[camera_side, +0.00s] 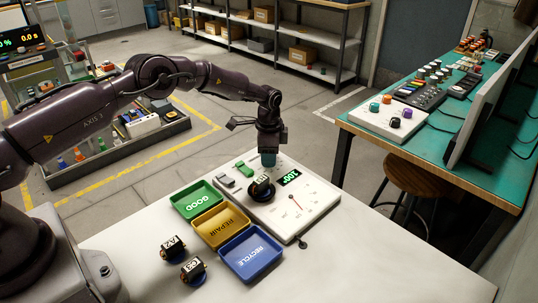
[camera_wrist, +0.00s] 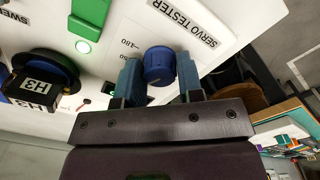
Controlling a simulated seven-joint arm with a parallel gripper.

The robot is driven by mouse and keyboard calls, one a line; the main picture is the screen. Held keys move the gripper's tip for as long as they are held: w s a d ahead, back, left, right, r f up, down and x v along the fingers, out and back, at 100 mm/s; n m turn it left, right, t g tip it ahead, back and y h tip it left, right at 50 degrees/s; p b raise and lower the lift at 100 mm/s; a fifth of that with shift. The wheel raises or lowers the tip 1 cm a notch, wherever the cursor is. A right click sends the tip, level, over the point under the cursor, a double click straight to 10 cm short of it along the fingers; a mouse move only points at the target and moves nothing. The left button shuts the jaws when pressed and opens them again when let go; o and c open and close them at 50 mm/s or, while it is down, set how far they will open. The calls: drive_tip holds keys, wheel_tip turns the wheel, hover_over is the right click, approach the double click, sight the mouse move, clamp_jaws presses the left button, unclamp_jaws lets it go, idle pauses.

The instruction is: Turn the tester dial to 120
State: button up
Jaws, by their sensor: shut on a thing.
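The servo tester (camera_side: 318,197) is a white panel on the near table. Its dial (camera_wrist: 158,63) is a blue round knob with printed scale marks beside it, among them 180, in the wrist view. My gripper (camera_wrist: 160,78) has one finger on each side of the knob and is shut on it. In the side view my gripper (camera_side: 268,160) points down at the panel's far edge and hides the dial. The green display (camera_side: 289,177) seems to read 100. The dial's exact pointer position is not clear. A dark servo labelled H3 (camera_wrist: 40,85) sits on the tester.
Green GOOD (camera_side: 185,212), yellow REPAIR (camera_side: 207,238) and blue RECYCLE (camera_side: 236,272) trays stand left of the tester. Two loose servos (camera_side: 173,247) (camera_side: 193,271) lie beside them. A gauge with a red needle (camera_side: 296,202) is on the panel. The table's right front is clear.

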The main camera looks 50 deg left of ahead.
drive_tip(key=shift+m, duration=0.7)
drive_tip(key=o, duration=0.9)
wheel_tip(320, 180, up, 13)
